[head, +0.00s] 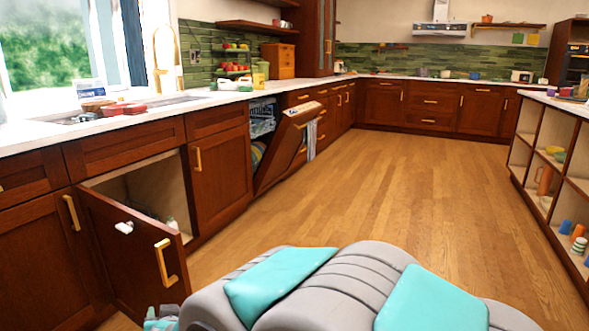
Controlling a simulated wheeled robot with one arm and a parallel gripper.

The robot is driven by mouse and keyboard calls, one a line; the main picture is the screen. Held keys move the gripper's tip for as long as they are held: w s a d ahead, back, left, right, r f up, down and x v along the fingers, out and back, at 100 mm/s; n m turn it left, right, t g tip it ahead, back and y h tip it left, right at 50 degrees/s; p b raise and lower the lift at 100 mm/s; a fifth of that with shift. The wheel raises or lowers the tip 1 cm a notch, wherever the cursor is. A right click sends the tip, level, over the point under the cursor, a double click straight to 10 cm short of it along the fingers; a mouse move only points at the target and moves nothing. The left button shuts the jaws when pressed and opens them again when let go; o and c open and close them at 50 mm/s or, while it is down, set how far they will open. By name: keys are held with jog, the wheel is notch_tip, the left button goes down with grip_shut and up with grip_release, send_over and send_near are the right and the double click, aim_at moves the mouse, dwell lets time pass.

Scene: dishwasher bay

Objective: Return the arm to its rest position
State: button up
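My gripper's fingers do not show in the head view. Grey and teal parts of my own body fill the bottom middle. A small teal and grey piece shows at the bottom left edge, below the open cabinet door, and I cannot tell which part of me it is. The dishwasher (293,135) stands in the left counter run with its wood-fronted door tilted partly open. A rack (262,118) and some dishes show in its gap. A light cloth (311,139) hangs on its door.
A lower cabinet door (118,262) stands open at the front left, close to my body. The wood floor (385,195) ahead is clear. Open shelves (545,185) with cups and bowls line the right. Red items (124,108) lie by the sink (165,102).

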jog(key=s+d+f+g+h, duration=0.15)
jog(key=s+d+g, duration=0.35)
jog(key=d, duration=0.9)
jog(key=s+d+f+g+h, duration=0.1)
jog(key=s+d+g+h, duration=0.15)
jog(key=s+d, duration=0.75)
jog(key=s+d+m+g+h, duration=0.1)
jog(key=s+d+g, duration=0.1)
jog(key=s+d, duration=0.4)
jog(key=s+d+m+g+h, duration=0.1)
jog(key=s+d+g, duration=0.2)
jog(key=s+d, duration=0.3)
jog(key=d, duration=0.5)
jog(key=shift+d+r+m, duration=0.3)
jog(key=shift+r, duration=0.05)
